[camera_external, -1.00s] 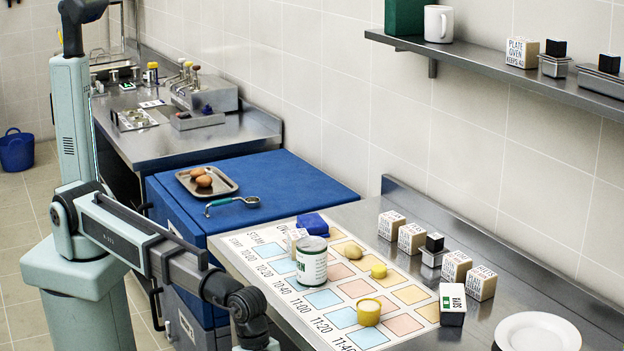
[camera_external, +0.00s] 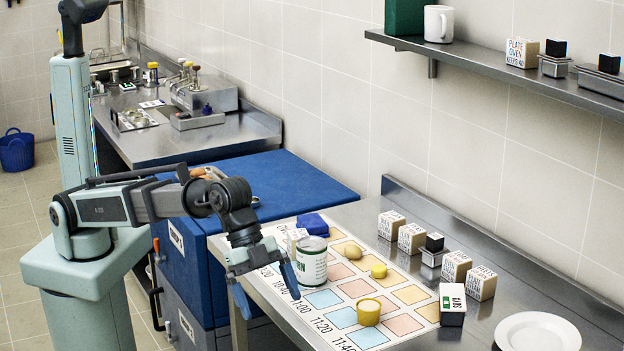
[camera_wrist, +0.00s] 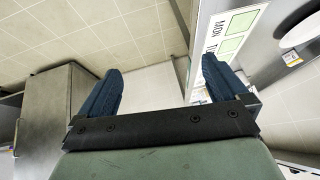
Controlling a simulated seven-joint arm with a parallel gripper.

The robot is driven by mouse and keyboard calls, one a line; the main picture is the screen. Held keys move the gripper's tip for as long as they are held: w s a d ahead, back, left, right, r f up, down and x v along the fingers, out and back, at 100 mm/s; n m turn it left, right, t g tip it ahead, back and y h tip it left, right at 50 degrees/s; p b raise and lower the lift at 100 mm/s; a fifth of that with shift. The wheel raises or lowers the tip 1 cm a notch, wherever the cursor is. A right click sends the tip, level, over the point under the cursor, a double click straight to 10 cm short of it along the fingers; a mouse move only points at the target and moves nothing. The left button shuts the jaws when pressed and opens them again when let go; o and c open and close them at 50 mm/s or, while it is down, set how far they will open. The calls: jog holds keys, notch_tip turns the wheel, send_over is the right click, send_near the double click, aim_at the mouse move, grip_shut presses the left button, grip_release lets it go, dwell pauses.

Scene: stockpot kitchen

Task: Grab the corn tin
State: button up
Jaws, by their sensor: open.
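The corn tin (camera_external: 313,262) is a white can with a silver lid and green lettering. It stands upright on the printed chart near its left edge in the external view. My gripper (camera_external: 266,289) is open and empty, with its blue fingers pointing down at the left front edge of the table, just left of the tin. The right finger appears close to the tin's lower left side; I cannot tell if they touch. In the wrist view both fingers of my gripper (camera_wrist: 162,66) are spread with nothing between them. I cannot make out the tin there.
Several labelled blocks line the back, with a white plate (camera_external: 538,333) at right. A blue cabinet (camera_external: 275,180) adjoins the table.

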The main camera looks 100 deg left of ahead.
jog(key=a+r+n+y, duration=0.15)
jog(key=a+n, duration=0.45)
jog(key=a, duration=1.3)
jog(key=n+y, duration=0.3)
jog(key=n, duration=0.3)
send_near(314, 242)
jog(key=shift+w+r+g, duration=0.2)
jog(key=shift+w+g, duration=0.2)
jog(key=shift+a+f, duration=0.1)
jog(key=shift+w+f, duration=0.1)
jog(key=shift+f, duration=0.25)
jog(key=shift+x, duration=3.85)
jog(key=shift+w+f, duration=0.15)
jog(key=shift+f, duration=1.9)
jog(key=shift+w+f, duration=0.25)
jog(key=shift+f, duration=0.35)
